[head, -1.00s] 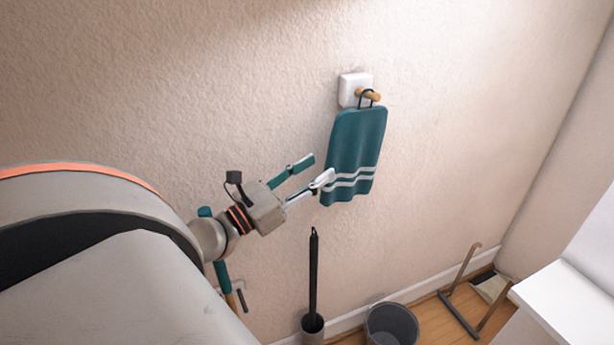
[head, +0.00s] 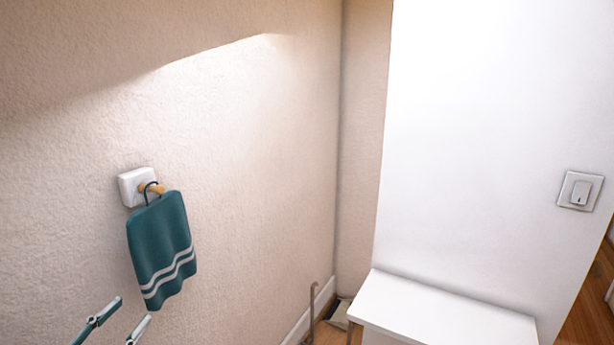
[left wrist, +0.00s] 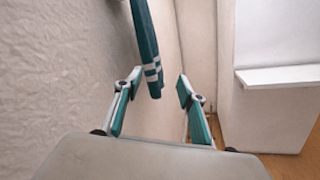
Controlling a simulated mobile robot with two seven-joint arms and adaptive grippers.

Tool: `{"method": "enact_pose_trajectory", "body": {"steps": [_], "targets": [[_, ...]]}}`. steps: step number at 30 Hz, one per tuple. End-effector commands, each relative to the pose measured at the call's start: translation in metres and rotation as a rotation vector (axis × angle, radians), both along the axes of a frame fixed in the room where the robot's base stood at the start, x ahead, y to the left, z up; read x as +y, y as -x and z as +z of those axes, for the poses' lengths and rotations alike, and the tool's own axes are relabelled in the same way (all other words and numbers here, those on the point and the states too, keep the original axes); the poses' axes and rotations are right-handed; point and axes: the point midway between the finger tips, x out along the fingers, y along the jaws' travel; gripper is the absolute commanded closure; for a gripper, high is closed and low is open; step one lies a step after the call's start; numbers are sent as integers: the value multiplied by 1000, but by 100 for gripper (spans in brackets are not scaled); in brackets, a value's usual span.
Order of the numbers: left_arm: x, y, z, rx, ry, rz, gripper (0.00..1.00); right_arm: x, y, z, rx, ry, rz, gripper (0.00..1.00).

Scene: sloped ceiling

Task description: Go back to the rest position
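My left gripper (head: 121,321) shows at the bottom left of the head view, with only its fingers in the picture. The fingers are apart and nothing is between them. In the left wrist view the left gripper (left wrist: 158,93) also shows open. A teal towel (head: 162,252) with white stripes hangs by a dark loop from a wooden peg (head: 152,188) on a white wall mount (head: 135,186). The fingers are below and left of the towel in the head view. The towel (left wrist: 146,45) also shows beyond the fingers in the left wrist view. My right gripper is out of view.
A white ledge (head: 440,312) juts out at the lower right, below a white wall panel (head: 480,150) with a light switch (head: 580,191). A metal frame (head: 313,305) stands on the wooden floor near the corner. The textured wall is close on the left.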

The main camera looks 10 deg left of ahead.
Motion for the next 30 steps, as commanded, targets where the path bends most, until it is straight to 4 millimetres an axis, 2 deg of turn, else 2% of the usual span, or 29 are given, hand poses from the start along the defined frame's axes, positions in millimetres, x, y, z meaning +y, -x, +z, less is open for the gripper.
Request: {"method": "enact_pose_trajectory", "body": {"steps": [1, 5, 10, 14, 18, 21, 24, 27, 30], "targets": [[-7, 0, -20, 21, -116, 7, 60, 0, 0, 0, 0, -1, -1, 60], [-26, 2, -68, 61, -456, 2, 60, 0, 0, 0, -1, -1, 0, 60], [-60, 12, -140, 97, -975, -66, 60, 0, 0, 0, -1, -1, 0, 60], [-95, 29, -200, 83, -1454, -185, 60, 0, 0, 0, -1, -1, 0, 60], [-135, 54, -259, -6, -1964, -365, 60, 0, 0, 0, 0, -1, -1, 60], [-161, 72, -290, -117, -2284, -497, 60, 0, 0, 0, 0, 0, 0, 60], [-182, 87, -312, -239, -2529, -608, 60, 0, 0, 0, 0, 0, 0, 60], [-196, 97, -325, -338, -2690, -679, 60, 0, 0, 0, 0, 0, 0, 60], [-203, 102, -331, -396, -2772, -716, 60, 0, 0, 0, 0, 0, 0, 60]]}}
